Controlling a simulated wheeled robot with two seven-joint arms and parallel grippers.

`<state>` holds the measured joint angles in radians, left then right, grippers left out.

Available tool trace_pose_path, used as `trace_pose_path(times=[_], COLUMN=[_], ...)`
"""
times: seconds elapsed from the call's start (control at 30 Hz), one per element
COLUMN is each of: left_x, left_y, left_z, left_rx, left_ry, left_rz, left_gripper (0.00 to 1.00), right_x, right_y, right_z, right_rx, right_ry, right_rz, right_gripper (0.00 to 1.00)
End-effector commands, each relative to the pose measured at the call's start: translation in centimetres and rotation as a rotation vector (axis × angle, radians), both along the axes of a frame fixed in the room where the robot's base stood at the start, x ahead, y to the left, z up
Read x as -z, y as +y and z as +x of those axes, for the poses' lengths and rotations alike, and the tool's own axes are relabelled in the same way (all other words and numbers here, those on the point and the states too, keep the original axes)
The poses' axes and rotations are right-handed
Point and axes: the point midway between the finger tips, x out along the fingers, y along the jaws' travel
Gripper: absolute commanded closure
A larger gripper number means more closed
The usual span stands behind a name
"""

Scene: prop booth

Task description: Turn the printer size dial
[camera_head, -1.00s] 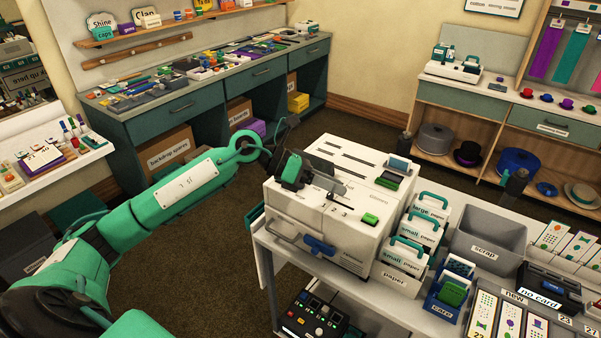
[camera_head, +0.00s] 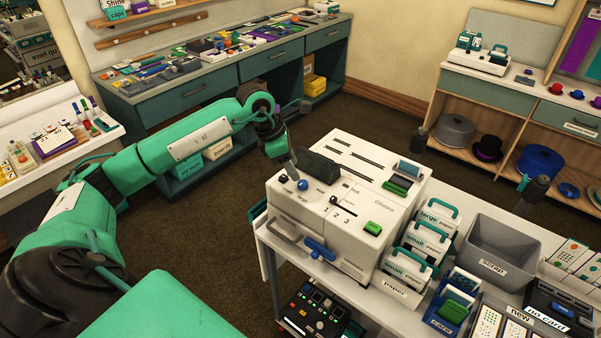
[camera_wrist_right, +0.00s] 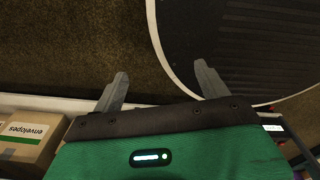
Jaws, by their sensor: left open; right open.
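The white printer (camera_head: 300,212) stands on the cart in the head view. A small blue round knob (camera_head: 303,185) sits on its top near the left front corner; I take it for the size dial, but its label is too small to read. My left gripper (camera_head: 291,162) hangs just above and behind this knob, pointing down; the fingers are small and partly overlap, and I see nothing held. Contact with the knob cannot be told. My right gripper (camera_wrist_right: 160,85) shows in the right wrist view with its two fingers apart and empty.
A dark upright panel (camera_head: 319,165) stands on the printer close to the left gripper. A slider with numbers, a green button (camera_head: 373,228) and a blue front handle (camera_head: 320,250) are nearby. Paper holders and a grey scrap bin (camera_head: 490,262) stand to the right.

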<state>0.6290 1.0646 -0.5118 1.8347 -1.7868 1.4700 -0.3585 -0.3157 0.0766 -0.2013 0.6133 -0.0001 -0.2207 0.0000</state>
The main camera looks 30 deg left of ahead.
Motion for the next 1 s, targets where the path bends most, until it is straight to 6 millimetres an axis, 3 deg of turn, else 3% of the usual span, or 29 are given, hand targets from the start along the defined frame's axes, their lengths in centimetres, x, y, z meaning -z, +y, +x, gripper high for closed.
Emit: trace_pose_path(times=[0.3,0.7,0.93,1.0], left_x=[4.4,5.3,5.3,5.3], left_y=[-1.5,-1.7,-1.7,-1.7], left_z=[1.2,1.4,1.4,1.4], left_rx=[0.000,0.000,0.000,0.000], left_ry=[0.002,0.000,0.000,0.000], left_rz=[-0.001,-0.001,-0.001,-0.001], left_gripper=[0.53,0.53,0.96,0.96], right_x=[-2.1,-2.1,-2.1,-2.1], right_y=[0.1,-0.3,-0.5,-0.5], right_z=[2.5,2.0,1.6,1.6], right_rx=[0.000,0.000,0.000,0.000], right_ry=[-0.031,-0.025,-0.020,-0.020], right_rz=[0.003,-0.003,-0.005,-0.005], right_gripper=[0.24,0.24,0.24,0.24])
